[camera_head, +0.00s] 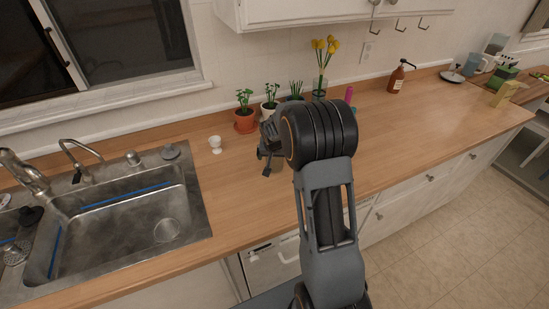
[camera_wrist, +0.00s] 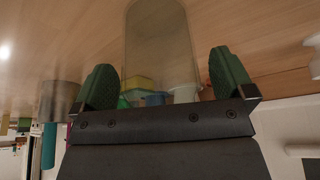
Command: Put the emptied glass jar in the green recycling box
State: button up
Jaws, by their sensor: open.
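A clear glass jar (camera_wrist: 157,38) shows in the wrist view over the wooden counter. It looks empty; things behind it show through. My gripper (camera_wrist: 160,82) is open, with one green fingertip on each side of the jar's near part. The gap on the right is plain; on the left I cannot tell if finger and jar touch. In the head view my gripper (camera_head: 266,160) is low over the counter, in front of the potted plants, and my arm hides most of the jar there. I cannot make out a green recycling box for certain.
A white egg cup (camera_head: 215,144) stands left of my gripper, near the sink (camera_head: 130,225). A terracotta pot (camera_head: 244,122) and other plants stand behind. A brown pump bottle (camera_head: 396,78) and a green item (camera_head: 507,72) are farther right. The counter's right half is mostly clear.

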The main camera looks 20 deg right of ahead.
jog(key=shift+w, duration=0.1)
jog(key=c, duration=1.1)
